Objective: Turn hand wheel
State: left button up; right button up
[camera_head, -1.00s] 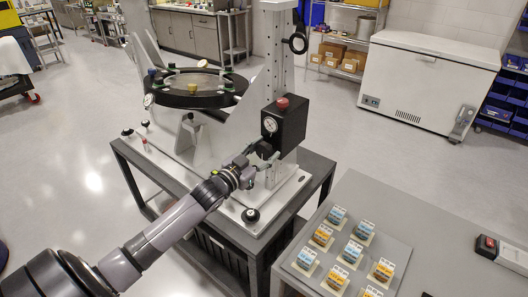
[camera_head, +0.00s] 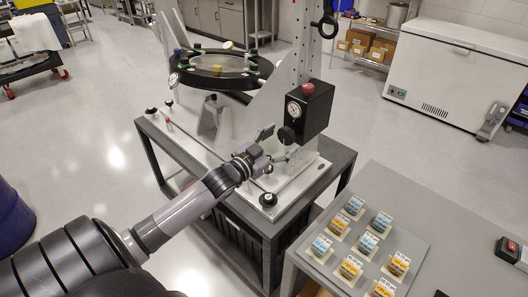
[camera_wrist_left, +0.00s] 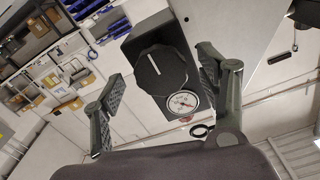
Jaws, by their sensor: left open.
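The hand wheel is a black round knob (camera_head: 287,134) on the front of a black box (camera_head: 311,112) on the mirror fixture. In the left wrist view the knob (camera_wrist_left: 160,70) faces me and bears a white line. A dial gauge (camera_head: 294,109) sits beside it and shows in the wrist view too (camera_wrist_left: 183,102). My left gripper (camera_head: 279,144) is open just in front of and below the knob. In the wrist view its fingers (camera_wrist_left: 161,80) stand apart on either side of the knob, with nothing held. My right gripper is not in view.
The box has a red button (camera_head: 308,88) on top and hangs on a white perforated column (camera_head: 307,50). A black ring mount (camera_head: 215,70) stands left of it. A grey table (camera_head: 440,235) with several small labelled blocks is at front right.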

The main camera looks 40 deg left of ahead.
pick_arm(q)
jog(key=s, duration=0.9)
jog(key=shift+s+a, duration=0.15)
jog(key=shift+a, duration=0.2)
jog(key=s+a+f+n+g+y+b, duration=0.1)
jog(key=s+a+f+g, duration=0.1)
jog(key=f, duration=1)
jog(key=s+a+f+n+g+y+b, duration=0.1)
jog(key=s+a+f+g+y, duration=0.1)
jog(key=f, duration=1)
jog(key=s+d+f+g+b, duration=0.15)
jog(key=s+f, duration=0.25)
jog(key=f, duration=0.5)
jog(key=s+d+f+g, duration=0.1)
jog(key=s+f+g, duration=0.25)
jog(key=f, duration=0.45)
jog(key=s+d+f+g+b, duration=0.1)
jog(key=s+d+f+g, duration=0.1)
jog(key=s+d+f, duration=0.3)
jog(key=s+d+f+g+h+b, duration=0.1)
jog(key=s+d+f+g, duration=0.2)
jog(key=s+d+f, duration=0.3)
jog(key=s+d+f+m+g+b, duration=0.1)
jog(key=s+d+f+g, duration=0.2)
jog(key=s+f, duration=1)
jog(key=s+d, duration=0.2)
jog(key=s, duration=0.3)
jog(key=shift+s+d+f+h, duration=0.3)
jog(key=shift+f+h, duration=0.05)
jog(key=shift+h, duration=0.05)
